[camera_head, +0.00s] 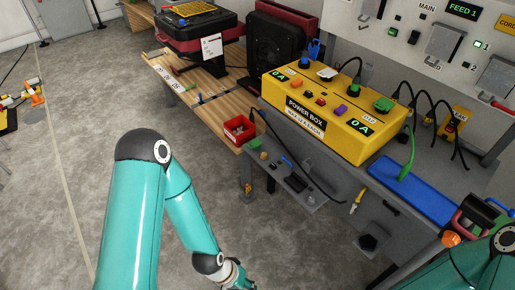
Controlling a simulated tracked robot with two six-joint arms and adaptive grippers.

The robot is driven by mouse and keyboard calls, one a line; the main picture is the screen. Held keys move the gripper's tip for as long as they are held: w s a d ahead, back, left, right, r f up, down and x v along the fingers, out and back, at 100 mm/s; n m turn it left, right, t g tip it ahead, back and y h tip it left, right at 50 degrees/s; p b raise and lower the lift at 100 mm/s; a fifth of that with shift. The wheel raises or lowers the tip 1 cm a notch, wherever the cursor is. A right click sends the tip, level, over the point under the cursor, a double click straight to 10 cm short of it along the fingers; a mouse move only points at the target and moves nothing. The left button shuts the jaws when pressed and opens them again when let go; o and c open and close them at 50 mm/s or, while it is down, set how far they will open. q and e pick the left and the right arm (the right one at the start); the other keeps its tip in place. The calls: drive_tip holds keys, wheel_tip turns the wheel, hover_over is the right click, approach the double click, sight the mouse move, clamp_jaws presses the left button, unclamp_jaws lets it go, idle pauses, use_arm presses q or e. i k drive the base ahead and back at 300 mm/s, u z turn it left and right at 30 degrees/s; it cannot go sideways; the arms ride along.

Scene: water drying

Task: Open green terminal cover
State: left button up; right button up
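The yellow power box (330,142) stands on the grey bench, with several connectors and caps on its top. A green cap (383,104), which looks like the green terminal cover, sits at the right end of the box top. It looks closed, but it is too small to be sure. My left arm reaches down at the lower middle, and its wrist meets the bottom edge of the picture, well away from the box. The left gripper's fingers are cut off. My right arm shows only in the lower right corner, and its gripper is not visible.
A green cable (409,152) runs down to a blue mat (412,186) right of the box. Black cables hang beside the wall panel. A red bin (239,129) stands left of the box. A black and red case (200,28) sits behind. The floor at left is mostly free.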

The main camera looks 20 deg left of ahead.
sight(255, 143)
drive_tip(key=u, duration=1)
drive_tip(key=i, duration=0.15)
drive_tip(key=z, duration=2.7)
drive_tip(key=k, duration=0.3)
drive_tip(key=u, duration=0.75)
drive_tip(key=k, duration=0.9)
drive_tip(key=u, duration=1.5)
drive_tip(key=i, duration=1.4)
drive_tip(key=z, duration=0.45)
